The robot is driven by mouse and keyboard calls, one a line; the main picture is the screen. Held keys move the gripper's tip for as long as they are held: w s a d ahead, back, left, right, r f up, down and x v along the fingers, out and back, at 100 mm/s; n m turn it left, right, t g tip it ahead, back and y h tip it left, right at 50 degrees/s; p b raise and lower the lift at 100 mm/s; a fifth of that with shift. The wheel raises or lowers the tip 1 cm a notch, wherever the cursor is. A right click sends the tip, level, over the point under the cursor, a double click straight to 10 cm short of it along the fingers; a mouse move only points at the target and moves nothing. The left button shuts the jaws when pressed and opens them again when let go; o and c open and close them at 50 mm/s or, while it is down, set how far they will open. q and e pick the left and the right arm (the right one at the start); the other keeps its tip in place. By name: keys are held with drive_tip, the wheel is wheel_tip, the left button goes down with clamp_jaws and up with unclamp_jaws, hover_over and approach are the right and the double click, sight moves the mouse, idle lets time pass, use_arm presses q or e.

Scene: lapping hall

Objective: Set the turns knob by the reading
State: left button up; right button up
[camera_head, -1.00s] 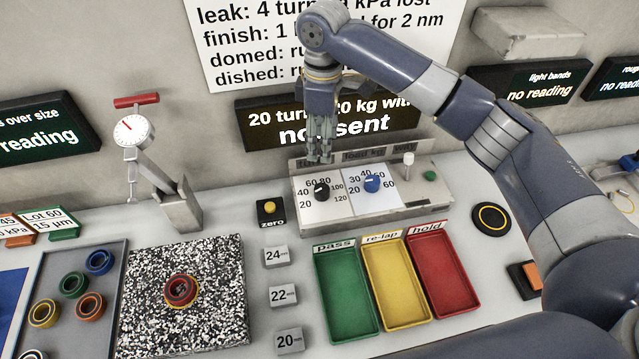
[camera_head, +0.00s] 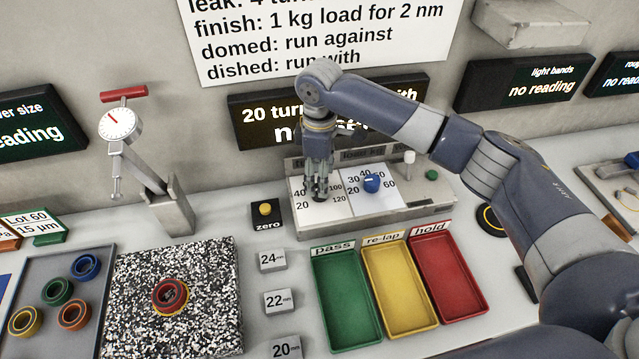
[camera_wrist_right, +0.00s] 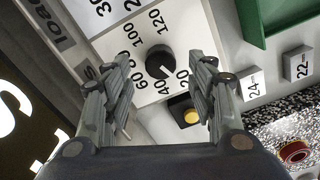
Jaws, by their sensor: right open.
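The black turns knob (camera_wrist_right: 159,62) stands on a white dial marked 20 to 120. In the right wrist view its white pointer appears to lie between 20 and 40. My right gripper (camera_wrist_right: 160,76) is open, with one finger on each side of the knob; contact is not clear. In the head view the right gripper (camera_head: 319,190) is over the turns dial (camera_head: 304,206) and mostly hides the knob. The blue load knob (camera_head: 372,183) is on the dial to the right. The dark display (camera_head: 255,122) behind shows "20 turn", partly covered by my arm. My left gripper is not in view.
A yellow zero button (camera_head: 265,209) is left of the dial panel. Green, yellow and red trays (camera_head: 345,335) lie in front, beside several size blocks (camera_head: 272,261). A white toggle (camera_head: 409,158) and green button (camera_head: 432,174) are at the panel's right. A dial gauge (camera_head: 121,122) stands left.

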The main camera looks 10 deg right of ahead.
drive_tip(key=shift+f, duration=1.9)
drive_tip(key=c, duration=1)
drive_tip(key=shift+c, duration=0.2)
drive_tip(key=shift+p, duration=0.3)
drive_tip(key=shift+r, duration=0.1)
drive_tip(key=m+p, duration=0.3)
drive_tip(key=p, duration=0.1)
drive_tip(key=m+p, duration=0.2)
drive_tip(key=p, duration=0.2)
drive_tip(key=shift+s+a+r+m+p, duration=0.1)
drive_tip(key=shift+r+m+p, duration=0.05)
drive_tip(key=shift+m+p, duration=0.25)
drive_tip(key=shift+f+m+p, duration=0.2)
drive_tip(key=shift+m+p, duration=1.15)
drive_tip(key=shift+m, duration=0.15)
